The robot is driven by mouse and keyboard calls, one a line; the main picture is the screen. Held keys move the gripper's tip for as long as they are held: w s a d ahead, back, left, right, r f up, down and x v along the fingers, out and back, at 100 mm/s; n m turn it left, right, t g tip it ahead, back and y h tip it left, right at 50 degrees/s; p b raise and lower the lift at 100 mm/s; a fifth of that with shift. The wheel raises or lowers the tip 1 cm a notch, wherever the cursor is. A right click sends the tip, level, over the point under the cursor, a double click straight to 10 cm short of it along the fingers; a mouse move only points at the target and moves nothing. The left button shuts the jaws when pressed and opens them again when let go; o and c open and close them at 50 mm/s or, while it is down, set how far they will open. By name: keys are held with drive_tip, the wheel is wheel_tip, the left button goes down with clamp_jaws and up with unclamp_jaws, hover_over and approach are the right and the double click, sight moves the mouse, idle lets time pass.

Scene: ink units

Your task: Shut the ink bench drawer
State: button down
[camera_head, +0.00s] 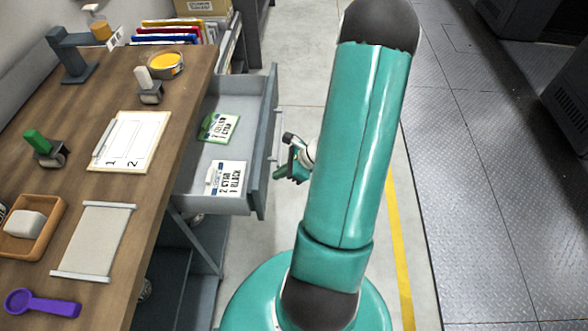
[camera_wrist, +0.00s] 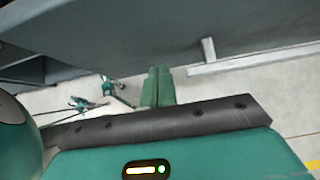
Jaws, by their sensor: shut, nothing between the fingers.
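The ink bench drawer (camera_head: 224,205) stands pulled out from the bench's right side in the head view. It holds a green-edged card (camera_head: 219,127) and a white card (camera_head: 227,180). My gripper (camera_head: 280,174) is shut and empty, just right of the drawer front (camera_head: 264,150). In the wrist view the shut green fingers (camera_wrist: 158,88) are near the grey drawer front (camera_wrist: 120,40), with its handle (camera_wrist: 208,50) to their right. I cannot tell whether they touch the front. My arm hides part of the gripper in the head view.
The wooden bench top (camera_head: 100,215) carries a clipboard (camera_head: 130,142), stamps, a yellow ink tin (camera_head: 165,65), a soap-like white block in a wooden tray (camera_head: 50,245) and a purple scoop (camera_head: 42,303).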

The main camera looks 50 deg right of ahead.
drive_tip(key=shift+w+a, duration=0.45)
drive_tip(key=shift+w, duration=0.15)
drive_tip(key=w+a, duration=0.5)
drive_tip(key=w, duration=0.1)
drive_tip(key=w+a, duration=0.5)
drive_tip(key=w, duration=0.2)
drive_tip(key=w+a, duration=0.5)
drive_tip(key=w, duration=0.1)
drive_tip(key=shift+w, duration=0.2)
drive_tip(key=shift+w+a, duration=0.2)
drive_tip(key=shift+a, duration=0.05)
